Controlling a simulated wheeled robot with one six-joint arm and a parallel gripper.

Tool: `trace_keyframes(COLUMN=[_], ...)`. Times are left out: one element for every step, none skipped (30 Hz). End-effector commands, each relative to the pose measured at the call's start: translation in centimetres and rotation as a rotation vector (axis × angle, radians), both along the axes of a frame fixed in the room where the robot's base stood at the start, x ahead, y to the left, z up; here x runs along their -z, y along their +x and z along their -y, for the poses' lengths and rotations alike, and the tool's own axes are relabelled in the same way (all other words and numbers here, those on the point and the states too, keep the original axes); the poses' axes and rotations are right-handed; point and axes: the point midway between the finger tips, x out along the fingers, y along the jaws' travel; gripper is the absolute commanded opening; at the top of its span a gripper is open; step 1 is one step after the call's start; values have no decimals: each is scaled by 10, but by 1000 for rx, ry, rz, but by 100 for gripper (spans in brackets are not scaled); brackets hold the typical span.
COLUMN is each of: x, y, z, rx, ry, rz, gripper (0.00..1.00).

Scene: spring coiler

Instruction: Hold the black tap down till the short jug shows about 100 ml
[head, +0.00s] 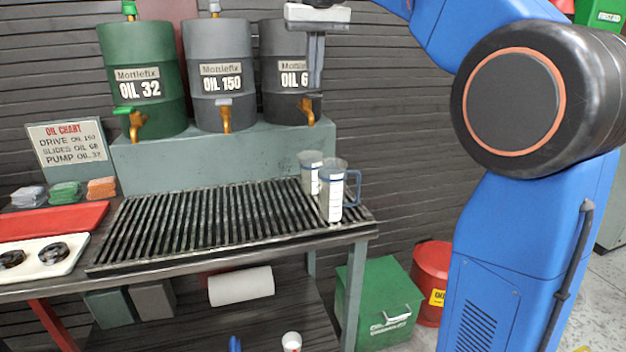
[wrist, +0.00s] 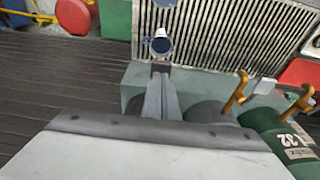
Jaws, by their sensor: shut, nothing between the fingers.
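The tap (head: 309,113) on the dark drum marked OIL 6-something is brass; its black lever is mostly hidden behind my fingers. My gripper (head: 314,88) is shut and empty, pointing down in front of that drum, its tips just above the spout. Whether it touches the lever I cannot tell. Two clear jugs with white scale strips stand on the grating: a smaller one at the back (head: 310,160), below this tap, and a taller one with a blue handle (head: 333,205) in front. In the wrist view, the back jug (wrist: 161,46) shows just beyond my fingertips (wrist: 160,70). Its liquid level is not readable.
A green OIL 32 drum (head: 145,65) and a grey OIL 150 drum (head: 222,65) stand to the left on the same step (head: 220,155), each with a brass tap. The slatted grating (head: 200,222) is clear left of the jugs. An oil chart (head: 70,143) stands far left.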

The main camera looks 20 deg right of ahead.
Motion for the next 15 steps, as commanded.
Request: trace_keyframes(x=[0,0,0,0,0,0,0,0,0,1,1,2,2,3,4], y=[0,0,0,0,0,0,0,0,0,0,0,0,0,0,0], z=[0,0,0,0,0,0,0,0,0,0,0,0,0,0,0], rx=[0,0,0,0,0,0,0,0,0,0,0,0,0,0,0], ry=[0,0,0,0,0,0,0,0,0,0,0,0,0,0,0], rz=[0,0,0,0,0,0,0,0,0,0,0,0,0,0,0], gripper=[0,0,0,0,0,0,0,0,0,0,0,0,0,0,0])
